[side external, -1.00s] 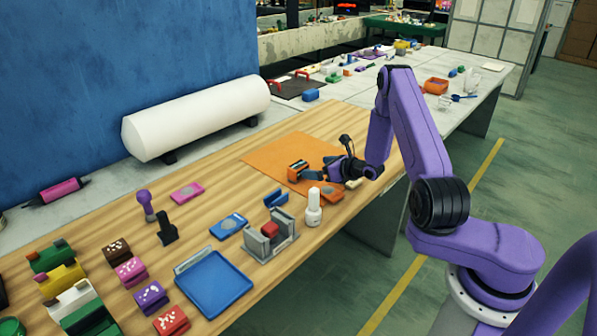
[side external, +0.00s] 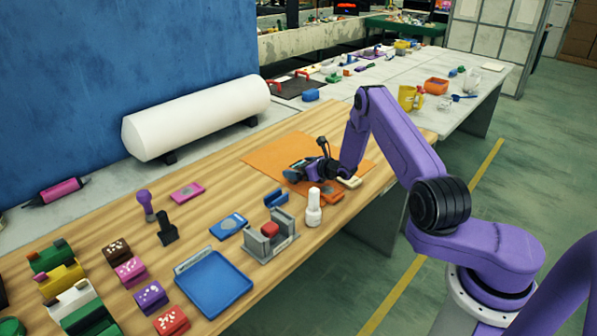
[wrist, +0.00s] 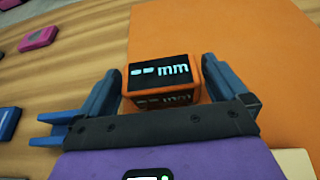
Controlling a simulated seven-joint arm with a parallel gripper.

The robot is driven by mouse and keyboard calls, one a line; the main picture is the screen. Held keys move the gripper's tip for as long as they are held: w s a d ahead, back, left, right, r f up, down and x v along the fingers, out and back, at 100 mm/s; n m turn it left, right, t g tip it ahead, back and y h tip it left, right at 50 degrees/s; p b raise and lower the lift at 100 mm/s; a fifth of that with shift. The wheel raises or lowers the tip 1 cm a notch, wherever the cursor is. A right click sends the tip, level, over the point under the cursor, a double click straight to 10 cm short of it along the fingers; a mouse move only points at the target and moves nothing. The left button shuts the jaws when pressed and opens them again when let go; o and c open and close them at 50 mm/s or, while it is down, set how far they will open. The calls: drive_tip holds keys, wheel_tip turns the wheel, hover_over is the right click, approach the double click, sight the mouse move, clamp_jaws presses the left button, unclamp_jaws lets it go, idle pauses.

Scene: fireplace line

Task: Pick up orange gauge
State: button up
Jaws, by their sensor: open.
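The orange gauge (wrist: 163,99) is a small orange block with a black display face reading "mm". In the wrist view it sits between the two blue fingers of my gripper (wrist: 161,76), with a gap at each side. In the side view my gripper (side external: 300,172) is low over the orange mat (side external: 268,154), and its fingers hide the gauge. My gripper is open and not closed on anything.
An orange pad (side external: 331,196), a cream block (side external: 350,182) and a white bottle-like piece (side external: 313,208) stand close by. A blue block (side external: 276,198) and a grey fixture (side external: 268,243) are nearer the front. The mat's far left part is clear.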

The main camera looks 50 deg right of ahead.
sight(300, 165)
drive_tip(key=c, duration=0.9)
drive_tip(key=shift+r, duration=0.1)
drive_tip(key=shift+r, duration=0.4)
wheel_tip(300, 165, up, 2)
drive_tip(key=shift+r, duration=0.1)
drive_tip(key=s+a+r, duration=0.4)
drive_tip(key=s+r, duration=0.6)
drive_tip(key=s, duration=0.3)
drive_tip(key=a+r, duration=0.4)
drive_tip(key=w+a+r, duration=0.1)
drive_tip(key=a+r, duration=0.4)
drive_tip(key=w+a+r, duration=0.1)
drive_tip(key=a+r, duration=0.3)
drive_tip(key=a, duration=0.1)
drive_tip(key=shift+w+r, duration=0.15)
drive_tip(key=shift+r, duration=0.2)
